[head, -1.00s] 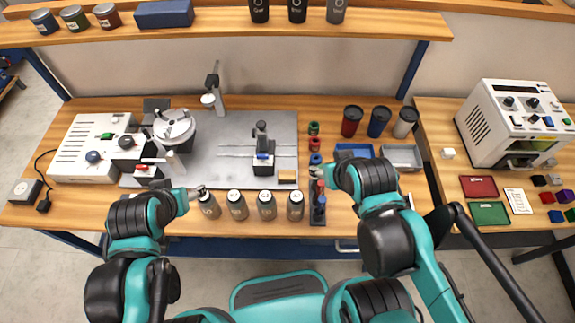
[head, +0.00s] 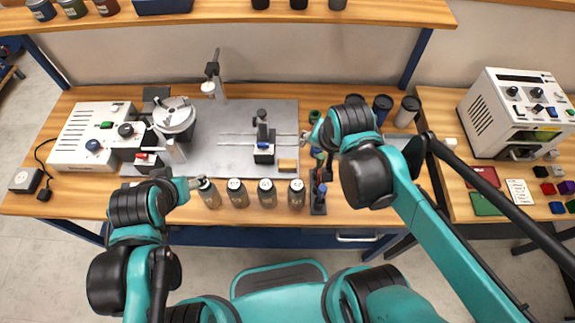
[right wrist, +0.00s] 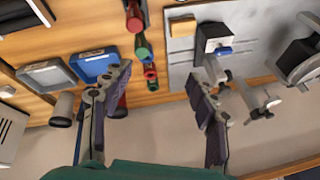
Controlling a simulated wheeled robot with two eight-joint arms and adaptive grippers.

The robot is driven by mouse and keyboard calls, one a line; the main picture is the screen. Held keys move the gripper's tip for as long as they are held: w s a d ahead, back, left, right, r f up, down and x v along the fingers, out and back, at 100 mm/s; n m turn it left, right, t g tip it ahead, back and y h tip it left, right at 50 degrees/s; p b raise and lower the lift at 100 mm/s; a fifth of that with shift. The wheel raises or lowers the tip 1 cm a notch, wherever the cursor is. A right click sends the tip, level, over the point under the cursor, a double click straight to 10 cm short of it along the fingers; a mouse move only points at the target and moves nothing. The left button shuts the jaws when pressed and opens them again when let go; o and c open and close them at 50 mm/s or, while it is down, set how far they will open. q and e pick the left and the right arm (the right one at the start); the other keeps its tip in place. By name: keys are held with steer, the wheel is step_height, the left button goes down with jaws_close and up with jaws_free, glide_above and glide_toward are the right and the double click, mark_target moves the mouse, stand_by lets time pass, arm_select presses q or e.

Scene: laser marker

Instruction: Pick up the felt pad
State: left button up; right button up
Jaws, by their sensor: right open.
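A small tan block, which I take to be the felt pad (head: 288,165), lies on the grey metal plate (head: 215,145), by its right front corner. It also shows near the top of the right wrist view (right wrist: 182,27). My right gripper (head: 309,137) is above the bench, behind and to the right of the pad.
Several grey cans (head: 238,193) line the front edge. A small fixture with a blue part (head: 264,148) stands left of the pad. Coloured cylinders (right wrist: 150,72) stand near the right gripper. A blue tray (right wrist: 95,65) and a grey tray (right wrist: 45,78) lie farther right on the bench.

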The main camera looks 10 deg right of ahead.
steer(key=w+a+f+m+g, duration=0.3)
steer(key=w+f+m, duration=0.25)
steer(key=m, duration=0.25)
steer(key=m+g+b, duration=0.1)
steer(key=m+g, duration=0.1)
steer(key=m, duration=0.4)
glide_above(289, 163)
steer(key=f, duration=0.4)
steer(key=shift+w+d+f, duration=0.15)
steer(key=shift+w+f, duration=0.15)
steer(key=shift+f, duration=0.35)
steer(key=shift+f+b, duration=0.5)
steer(key=shift+f, duration=0.45)
steer(key=f+b, duration=0.1)
steer(key=f, duration=0.1)
steer(key=f+b, duration=0.2)
steer(key=f, duration=0.1)
steer(key=shift+s+a+f, duration=0.2)
steer(key=shift+s+f, duration=0.1)
steer(key=shift+f, duration=0.05)
steer(key=shift+r, duration=0.1)
steer(key=c, duration=1.2)
steer(key=shift+c, duration=0.2)
step_height(289, 163, up, 10)
steer(key=p, duration=0.4)
